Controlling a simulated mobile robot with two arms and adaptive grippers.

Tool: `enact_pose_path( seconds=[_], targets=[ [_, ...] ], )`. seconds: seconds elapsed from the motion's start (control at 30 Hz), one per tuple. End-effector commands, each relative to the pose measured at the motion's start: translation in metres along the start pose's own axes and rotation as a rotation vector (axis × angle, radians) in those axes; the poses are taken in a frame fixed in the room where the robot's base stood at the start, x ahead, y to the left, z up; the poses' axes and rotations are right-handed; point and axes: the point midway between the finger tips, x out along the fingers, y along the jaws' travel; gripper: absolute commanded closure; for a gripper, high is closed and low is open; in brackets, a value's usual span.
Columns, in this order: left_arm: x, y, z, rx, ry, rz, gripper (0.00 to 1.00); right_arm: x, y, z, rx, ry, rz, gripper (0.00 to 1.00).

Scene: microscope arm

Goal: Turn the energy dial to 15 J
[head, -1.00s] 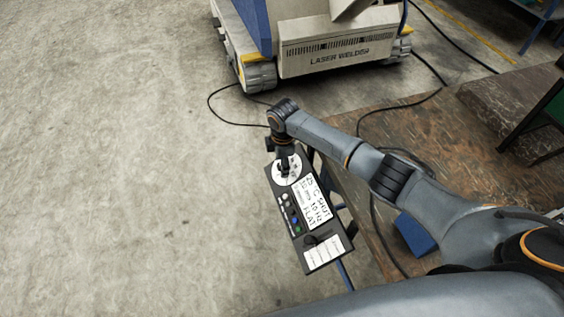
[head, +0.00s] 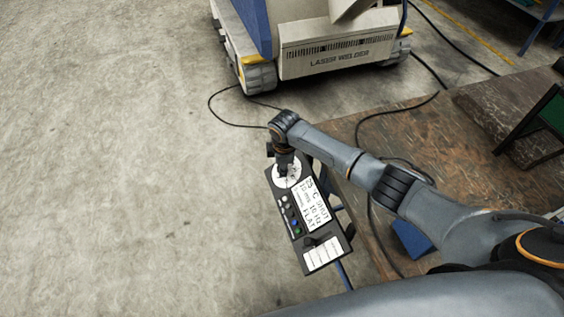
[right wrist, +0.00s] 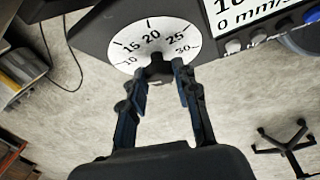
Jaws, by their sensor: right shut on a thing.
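The energy dial is a white round scale (right wrist: 155,40) marked 10, 15, 20, 25 and 30, on a black control panel (right wrist: 90,28). In the head view, the dial (head: 287,175) sits at the panel's far end. My right gripper (right wrist: 160,72) is shut on a dark knob (right wrist: 157,66) at the scale's middle. In the head view, my right gripper (head: 284,169) comes down over the dial and hides part of it. The knob's pointer cannot be made out. My left gripper is in neither view.
The panel's white display (head: 312,202) has blurred text, with several small buttons (head: 290,213) beside it and a white label (head: 322,253) at its near end. A brown worktable (head: 400,130) lies right. A laser welder (head: 335,50) stands behind. Open floor (head: 120,170) lies left.

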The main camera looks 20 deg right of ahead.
Motion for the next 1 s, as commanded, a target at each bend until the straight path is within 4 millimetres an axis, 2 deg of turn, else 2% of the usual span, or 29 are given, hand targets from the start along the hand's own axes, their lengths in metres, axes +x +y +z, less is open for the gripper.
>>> enact_pose_path(
  seconds=[0.03, 0.1, 0.4, 0.73, 1.0],
  targets=[
    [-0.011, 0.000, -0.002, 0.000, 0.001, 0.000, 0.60, -0.005, -0.002, 0.000, 0.028, 0.000, 0.017, 1.00],
    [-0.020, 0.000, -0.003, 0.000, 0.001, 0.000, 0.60, -0.005, -0.003, 0.000, 0.074, 0.000, 0.048, 1.00],
    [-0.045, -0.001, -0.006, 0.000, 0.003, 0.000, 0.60, -0.003, -0.006, -0.001, 0.283, 0.001, 0.193, 1.00],
    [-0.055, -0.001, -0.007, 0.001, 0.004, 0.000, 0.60, 0.001, -0.008, -0.002, 0.459, 0.000, 0.315, 1.00],
    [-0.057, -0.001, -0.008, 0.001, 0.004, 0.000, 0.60, 0.002, -0.008, -0.002, 0.525, -0.001, 0.361, 1.00]
  ],
)
